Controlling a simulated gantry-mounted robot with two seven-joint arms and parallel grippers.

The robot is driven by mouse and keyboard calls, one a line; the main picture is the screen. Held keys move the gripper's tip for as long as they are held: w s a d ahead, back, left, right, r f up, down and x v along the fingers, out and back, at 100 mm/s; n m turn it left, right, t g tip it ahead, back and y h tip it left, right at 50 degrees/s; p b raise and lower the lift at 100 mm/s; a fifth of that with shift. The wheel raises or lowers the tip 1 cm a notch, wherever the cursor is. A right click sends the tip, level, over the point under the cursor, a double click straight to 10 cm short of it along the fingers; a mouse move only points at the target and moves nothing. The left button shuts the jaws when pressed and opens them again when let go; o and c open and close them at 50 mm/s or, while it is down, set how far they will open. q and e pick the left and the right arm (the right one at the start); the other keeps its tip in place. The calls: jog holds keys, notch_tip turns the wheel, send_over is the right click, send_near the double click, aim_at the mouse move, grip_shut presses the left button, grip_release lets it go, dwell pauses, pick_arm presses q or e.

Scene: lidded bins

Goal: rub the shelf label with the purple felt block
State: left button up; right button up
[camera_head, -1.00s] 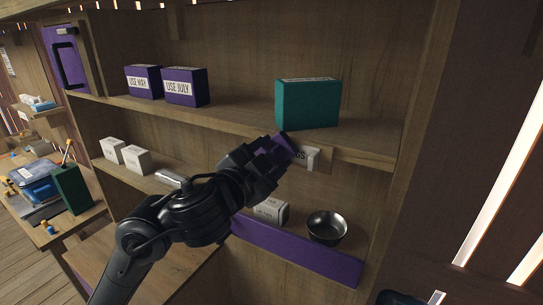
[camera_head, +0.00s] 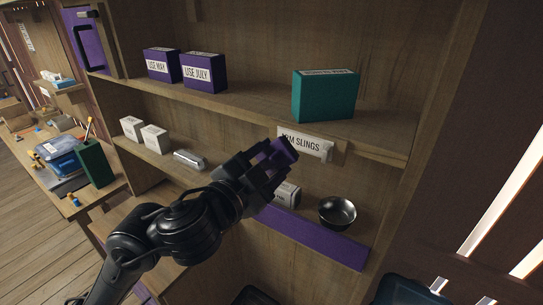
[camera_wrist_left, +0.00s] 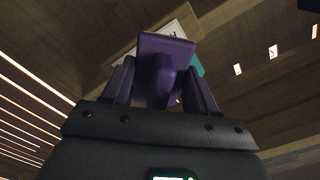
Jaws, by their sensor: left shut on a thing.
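The shelf label (camera_head: 306,145) is a white card reading "...M SLINGS" on the front edge of the upper shelf, below the teal box. My left gripper (camera_head: 272,163) is shut on the purple felt block (camera_head: 279,152) at the label's left end. In the left wrist view the block (camera_wrist_left: 165,62) stands between the fingers, with part of the white label (camera_wrist_left: 178,30) behind it. I cannot tell whether the block touches the label. My right gripper is not in view.
A teal box (camera_head: 325,98) and two purple boxes (camera_head: 204,73) stand on the upper shelf (camera_head: 250,108). A metal bowl (camera_head: 337,212), a silver tin (camera_head: 189,159) and small white boxes (camera_head: 154,138) are on the lower shelf. A cluttered bench is at left.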

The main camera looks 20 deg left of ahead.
pick_arm(q)
jog(key=shift+s+a+r+p, duration=0.1)
jog(key=shift+s+p, duration=0.55)
jog(key=shift+s, duration=0.1)
jog(key=shift+s+a+p, duration=0.15)
jog(key=shift+s+p, duration=0.2)
jog(key=shift+s, duration=0.4)
